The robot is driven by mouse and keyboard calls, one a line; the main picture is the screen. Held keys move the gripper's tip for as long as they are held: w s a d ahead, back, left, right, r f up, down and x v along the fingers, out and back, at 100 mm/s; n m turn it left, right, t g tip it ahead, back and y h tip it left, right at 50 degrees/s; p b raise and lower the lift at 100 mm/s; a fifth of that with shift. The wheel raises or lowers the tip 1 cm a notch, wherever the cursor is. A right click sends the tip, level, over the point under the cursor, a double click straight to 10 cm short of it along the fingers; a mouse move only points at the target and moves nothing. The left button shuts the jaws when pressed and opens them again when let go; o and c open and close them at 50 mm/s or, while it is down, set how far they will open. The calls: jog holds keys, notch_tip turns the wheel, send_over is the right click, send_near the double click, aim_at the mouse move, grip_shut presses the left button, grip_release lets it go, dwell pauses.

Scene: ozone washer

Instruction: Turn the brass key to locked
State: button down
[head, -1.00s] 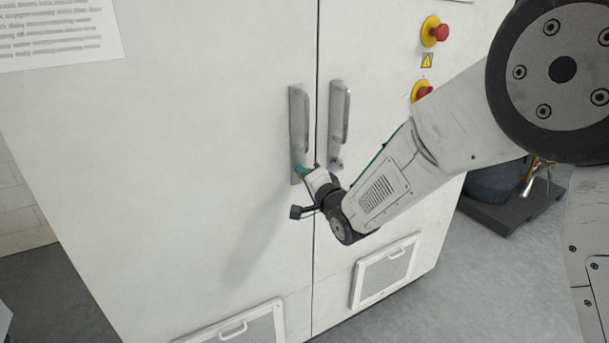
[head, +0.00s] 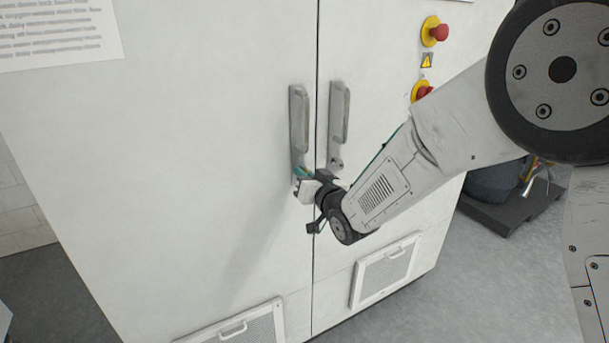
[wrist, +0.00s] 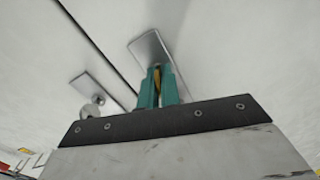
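The brass key (wrist: 157,82) shows as a narrow yellow strip between the teal fingertips in the wrist view. My gripper (wrist: 157,88) is shut on it, at the end of a grey handle plate (wrist: 150,48). In the head view my gripper (head: 303,175) is at the lower end of the left door handle (head: 299,115), turned about its own axis. The key and its lock are mostly hidden there by the fingers and wrist, so I cannot read the key's angle.
The right door handle (head: 339,115), with a small round lock (head: 336,163) below it, is close beside my wrist. Vent grilles (head: 385,270) are low on the doors. Red buttons (head: 440,32) on yellow bases are at the upper right.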

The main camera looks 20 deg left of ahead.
jog(key=shift+n, duration=1.7)
jog(key=c, duration=1.6)
grip_release()
jog(key=shift+v, duration=3.95)
jog(key=shift+f, duration=0.1)
